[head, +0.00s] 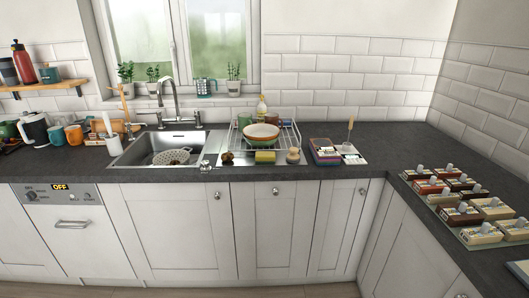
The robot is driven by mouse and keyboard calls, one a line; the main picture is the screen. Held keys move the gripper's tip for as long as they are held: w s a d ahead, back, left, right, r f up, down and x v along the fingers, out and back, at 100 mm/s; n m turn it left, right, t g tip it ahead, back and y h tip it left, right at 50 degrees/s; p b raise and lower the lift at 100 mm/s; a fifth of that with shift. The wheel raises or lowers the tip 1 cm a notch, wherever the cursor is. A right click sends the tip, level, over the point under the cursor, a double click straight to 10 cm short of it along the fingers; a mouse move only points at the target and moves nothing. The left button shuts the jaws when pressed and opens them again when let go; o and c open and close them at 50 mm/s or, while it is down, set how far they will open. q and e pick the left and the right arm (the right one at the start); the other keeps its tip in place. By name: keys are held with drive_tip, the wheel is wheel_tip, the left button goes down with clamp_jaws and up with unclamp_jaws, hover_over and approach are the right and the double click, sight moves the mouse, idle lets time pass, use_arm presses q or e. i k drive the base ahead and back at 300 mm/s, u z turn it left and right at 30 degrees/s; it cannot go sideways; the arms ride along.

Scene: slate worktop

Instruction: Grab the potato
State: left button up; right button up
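I cannot make out a potato for certain. A small dark brown lump (227,158) sits on the worktop near its front edge, just right of the sink. A tan, rounded thing (293,156) sits to the right of the yellow sponge (265,157). Either is too small to name surely. Neither of my grippers is in view.
The sink (132,157) holds a pale strainer (171,156). A dish rack (288,136) with bowls (261,131) stands behind the sponge. Mugs and a kettle (35,129) stand at left. Several small boxes (461,215) line the right worktop. The worktop (385,147) is clear at the corner.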

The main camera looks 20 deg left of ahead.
sight(226, 156)
drive_tip(key=z, duration=0.15)
drive_tip(key=i, duration=0.8)
drive_tip(key=u, duration=0.55)
drive_tip(key=i, duration=0.4)
drive_tip(key=u, duration=0.4)
